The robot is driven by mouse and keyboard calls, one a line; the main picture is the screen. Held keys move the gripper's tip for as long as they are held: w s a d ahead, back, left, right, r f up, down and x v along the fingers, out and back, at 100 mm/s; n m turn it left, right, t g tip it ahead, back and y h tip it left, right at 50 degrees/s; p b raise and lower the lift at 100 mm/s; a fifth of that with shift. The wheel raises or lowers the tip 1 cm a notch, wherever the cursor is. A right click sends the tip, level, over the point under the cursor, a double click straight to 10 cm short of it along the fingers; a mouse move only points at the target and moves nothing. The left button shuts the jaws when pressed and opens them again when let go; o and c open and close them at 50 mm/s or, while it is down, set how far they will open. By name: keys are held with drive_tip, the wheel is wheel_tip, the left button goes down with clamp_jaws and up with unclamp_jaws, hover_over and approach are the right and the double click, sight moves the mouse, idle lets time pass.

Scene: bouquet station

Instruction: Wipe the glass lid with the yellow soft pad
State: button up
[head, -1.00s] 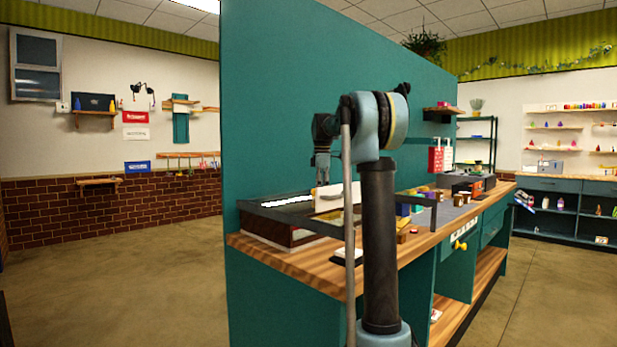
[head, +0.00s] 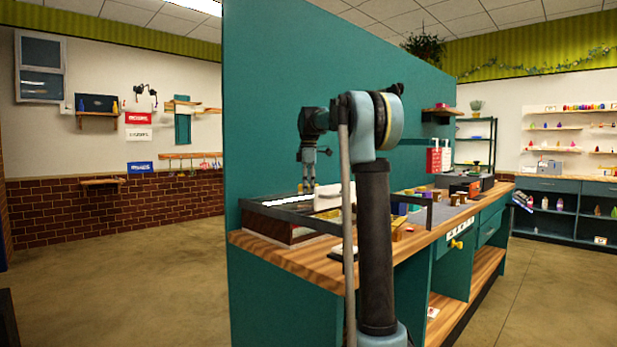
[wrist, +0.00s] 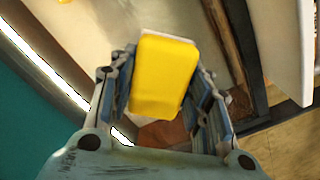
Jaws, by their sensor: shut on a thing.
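My gripper (wrist: 163,100) is shut on the yellow soft pad (wrist: 165,72), which sits between its two fingers in the wrist view. In the head view my gripper (head: 308,188) points down over the dark-framed glass lid (head: 262,208) at the left end of the bench. The pad is hard to make out there. In the wrist view a pale pane and a dark frame edge (wrist: 238,45) lie beyond the pad, with a bright strip at left. I cannot tell whether the pad touches the glass.
A white upright panel (head: 328,196) stands just right of my gripper. The wooden bench (head: 290,262) carries small blocks and boxes further right. A teal wall (head: 270,110) rises behind the bench. A small dark-and-white item (head: 338,252) lies near the front edge.

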sight(309, 185)
drive_tip(key=shift+r, duration=2.75)
